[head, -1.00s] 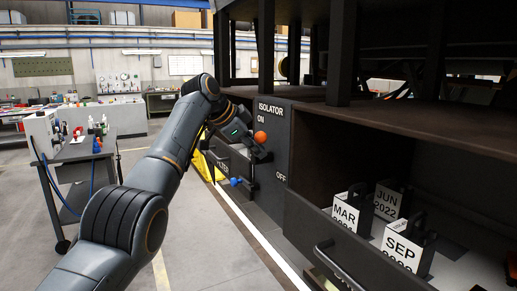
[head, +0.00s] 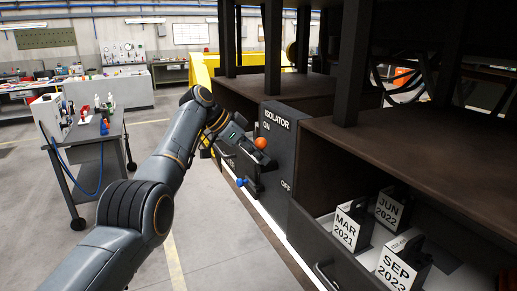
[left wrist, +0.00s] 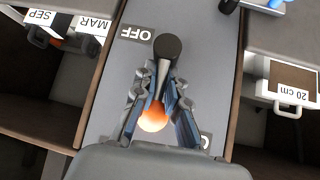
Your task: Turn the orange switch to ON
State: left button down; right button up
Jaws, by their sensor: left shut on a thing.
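The orange switch (head: 261,143) has a round orange knob on a dark lever, on the grey isolator panel (head: 278,158). In the head view the knob is just below the ON label (head: 267,126) and well above the OFF label (head: 286,186). My left gripper (head: 253,153) is at the knob. In the left wrist view its fingers (left wrist: 162,88) lie on both sides of the lever, shut on it, with the orange knob (left wrist: 153,117) between them. The OFF label (left wrist: 137,33) is clear there; the other label is mostly hidden. My right gripper is not in view.
A blue knob (head: 241,182) sits below my left gripper. On the right, an open drawer holds white calendar-labelled blocks (head: 352,226) under a brown shelf (head: 400,150). A grey cart (head: 88,150) stands at left, with clear floor between.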

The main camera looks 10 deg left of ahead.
pick_arm(q)
jog(key=shift+w+d+r, duration=0.1)
jog(key=shift+d+r, duration=0.05)
jog(key=shift+r, duration=0.4)
jog(key=c, duration=1.4)
grip_release()
jog(key=shift+w, duration=0.1)
jog(key=shift+o, duration=0.2)
jog(key=shift+w+f, duration=0.1)
jog(key=shift+s+d+f, duration=0.1)
jog(key=shift+s+d, duration=0.1)
jog(key=shift+d, duration=0.1)
jog(key=shift+a, duration=0.35)
jog(key=v, duration=1.1)
jog(key=shift+s+r, duration=0.2)
jog(key=shift+r, duration=0.15)
